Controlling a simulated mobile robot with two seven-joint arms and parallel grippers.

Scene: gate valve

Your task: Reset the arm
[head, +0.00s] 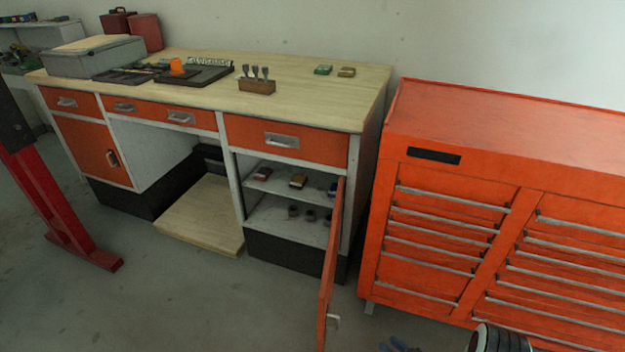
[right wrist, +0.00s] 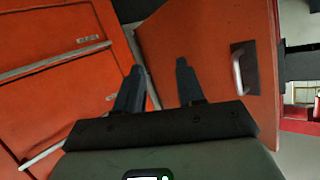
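My right gripper (head: 400,345) shows only by its bluish fingertips at the bottom edge of the head view, to the right of the open cabinet door (head: 330,265). In the right wrist view its two dark fingers (right wrist: 158,82) are spread apart with nothing between them. Beyond them are an orange panel with a handle (right wrist: 238,72) on the right and orange drawer fronts (right wrist: 60,60) on the left. The fingers appear apart from both. My left gripper is not in view.
A workbench (head: 330,95) with orange drawers stands at the back. Its right cabinet is open, with small items on its shelves (head: 290,220). An orange tool chest (head: 480,120) stands on the right. A red post (head: 50,205) is at left. The floor (head: 200,300) in front is clear.

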